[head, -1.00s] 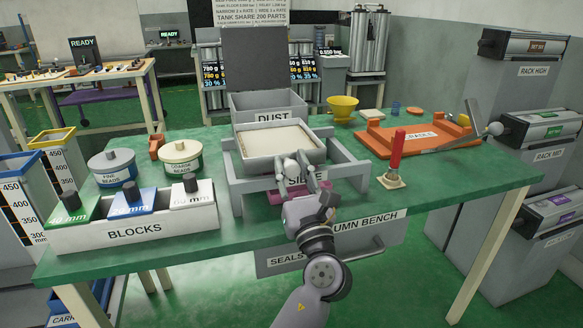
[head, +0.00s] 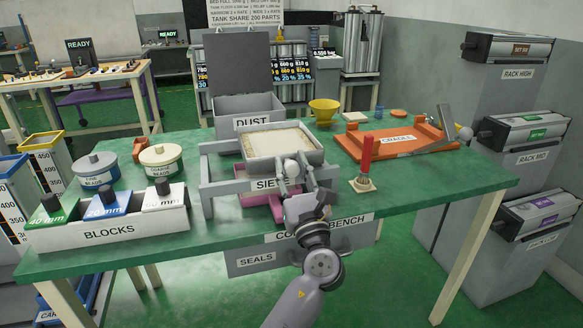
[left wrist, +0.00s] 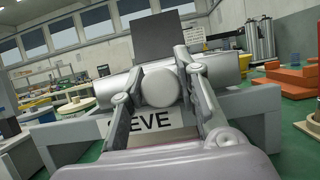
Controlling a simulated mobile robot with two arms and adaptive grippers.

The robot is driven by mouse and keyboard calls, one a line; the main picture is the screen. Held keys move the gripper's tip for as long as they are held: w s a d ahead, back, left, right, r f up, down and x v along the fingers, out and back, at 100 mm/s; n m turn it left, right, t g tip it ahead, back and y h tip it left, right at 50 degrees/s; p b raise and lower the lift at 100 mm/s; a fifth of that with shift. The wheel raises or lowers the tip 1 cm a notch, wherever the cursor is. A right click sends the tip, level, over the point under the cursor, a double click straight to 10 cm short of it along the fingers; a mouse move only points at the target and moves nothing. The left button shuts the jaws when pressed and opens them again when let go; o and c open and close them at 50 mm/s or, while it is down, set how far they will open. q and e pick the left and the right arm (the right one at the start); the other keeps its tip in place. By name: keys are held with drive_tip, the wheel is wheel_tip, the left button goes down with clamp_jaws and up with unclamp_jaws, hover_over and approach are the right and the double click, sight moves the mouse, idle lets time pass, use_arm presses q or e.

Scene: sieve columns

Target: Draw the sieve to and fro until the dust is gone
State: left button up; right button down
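The sieve (head: 257,152) is a grey square tray with a pale beige layer inside, slightly browner along parts of its edge. It sits in a grey frame (head: 208,190) labelled SIEVE, near the frame's right side. My left gripper (head: 290,170) is at the sieve's front, its fingers on either side of a round grey knob (left wrist: 160,87). In the left wrist view the fingers (left wrist: 160,80) close against this knob. A pink tray (head: 256,198) shows under the sieve, partly hidden by my gripper. My right gripper is out of view.
The open DUST bin (head: 251,106) stands behind the sieve. A red-handled tool (head: 366,155) stands close to the right, before the orange cradle (head: 390,145). The BLOCKS box (head: 110,231) and bead tins (head: 160,159) are at the left. Clear green bench lies front right.

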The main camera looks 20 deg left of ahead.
use_arm(q)
drive_tip(key=o, duration=0.4)
drive_tip(key=v, duration=1.2)
